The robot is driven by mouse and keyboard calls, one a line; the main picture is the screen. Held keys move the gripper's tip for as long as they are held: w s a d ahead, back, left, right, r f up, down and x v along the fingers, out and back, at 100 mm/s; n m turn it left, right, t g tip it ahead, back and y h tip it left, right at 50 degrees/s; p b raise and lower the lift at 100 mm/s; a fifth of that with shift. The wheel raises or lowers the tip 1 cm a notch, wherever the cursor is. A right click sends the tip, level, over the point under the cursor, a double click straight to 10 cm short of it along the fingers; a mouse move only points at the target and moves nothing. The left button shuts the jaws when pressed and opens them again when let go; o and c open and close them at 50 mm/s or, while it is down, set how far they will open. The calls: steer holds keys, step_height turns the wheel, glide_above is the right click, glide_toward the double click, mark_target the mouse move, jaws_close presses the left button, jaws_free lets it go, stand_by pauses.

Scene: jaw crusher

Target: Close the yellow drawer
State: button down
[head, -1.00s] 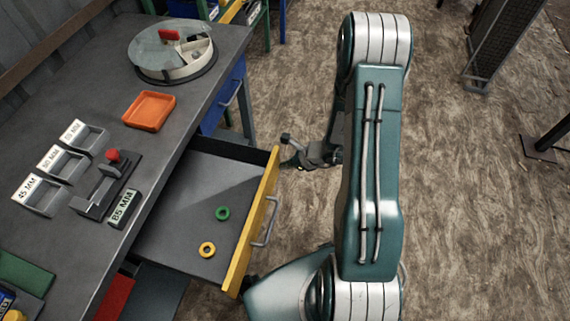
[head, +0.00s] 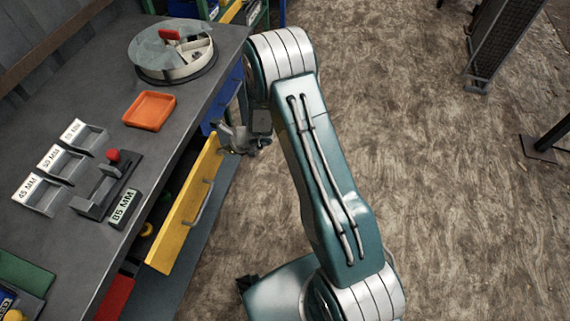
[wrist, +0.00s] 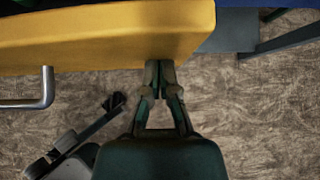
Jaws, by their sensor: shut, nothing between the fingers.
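The yellow drawer (head: 186,204) is partly out from under the workbench, with a narrow gap behind its front. Its grey handle (head: 199,205) faces the floor side. In the wrist view the yellow front (wrist: 110,38) spans the upper left, with the handle (wrist: 30,103) at the left edge. My gripper (head: 226,140) is at the far end of the drawer front. In the wrist view my gripper (wrist: 160,65) is shut and empty, its fingertips against or very near the yellow front. A yellow ring (head: 147,230) shows inside the drawer; most of the inside is hidden.
The workbench (head: 70,240) holds an orange tray (head: 149,110), a round divided container (head: 172,50), labelled bins (head: 62,163) and a red-knobbed fixture (head: 105,185). A blue drawer (head: 222,100) sits beyond.

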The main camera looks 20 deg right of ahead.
mark_target(198, 143)
steer(key=w+a, duration=0.1)
steer(key=a, duration=0.1)
steer(key=w+a, duration=0.4)
steer(key=shift+a, duration=0.2)
steer(key=shift+w+a+r, duration=0.1)
steer(key=shift+w, duration=0.1)
